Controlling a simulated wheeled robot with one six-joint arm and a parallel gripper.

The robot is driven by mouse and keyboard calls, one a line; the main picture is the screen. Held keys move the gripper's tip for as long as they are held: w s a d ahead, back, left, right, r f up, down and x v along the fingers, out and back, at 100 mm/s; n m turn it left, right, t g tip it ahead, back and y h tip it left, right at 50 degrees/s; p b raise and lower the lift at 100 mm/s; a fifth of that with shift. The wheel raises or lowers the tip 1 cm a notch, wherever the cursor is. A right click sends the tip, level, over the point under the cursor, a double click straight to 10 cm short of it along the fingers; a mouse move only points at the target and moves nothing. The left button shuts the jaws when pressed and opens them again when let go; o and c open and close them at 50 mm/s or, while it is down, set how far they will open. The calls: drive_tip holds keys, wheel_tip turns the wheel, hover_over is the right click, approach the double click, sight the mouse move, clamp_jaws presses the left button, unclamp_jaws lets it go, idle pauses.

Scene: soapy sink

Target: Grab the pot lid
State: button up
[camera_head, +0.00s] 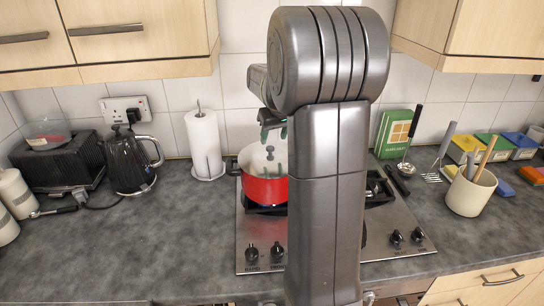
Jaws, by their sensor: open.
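A red pot (262,190) stands on the left part of the hob, partly hidden behind my arm. A pale lid (252,162) seems to cover its top, with a dark grey-green knob in the middle. I cannot tell clearly where the lid's rim meets the pot. My gripper (273,132) points down just above the knob, with its dark fingers apart and nothing seen between them. My arm hides part of the gripper and the right side of the pot and lid.
The steel hob (262,232) has front knobs. A paper towel roll (205,145) and black kettle (132,162) stand left. Wall cupboards (140,45) hang above. The left front worktop is clear.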

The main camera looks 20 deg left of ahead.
sight(270, 148)
drive_tip(key=shift+s+p+x, duration=0.1)
drive_tip(key=shift+p+x, duration=0.35)
drive_tip(key=shift+x, duration=0.9)
drive_tip(key=shift+s+p+x, duration=0.15)
drive_tip(key=shift+p+x, duration=0.3)
drive_tip(key=shift+x, duration=0.85)
clamp_jaws()
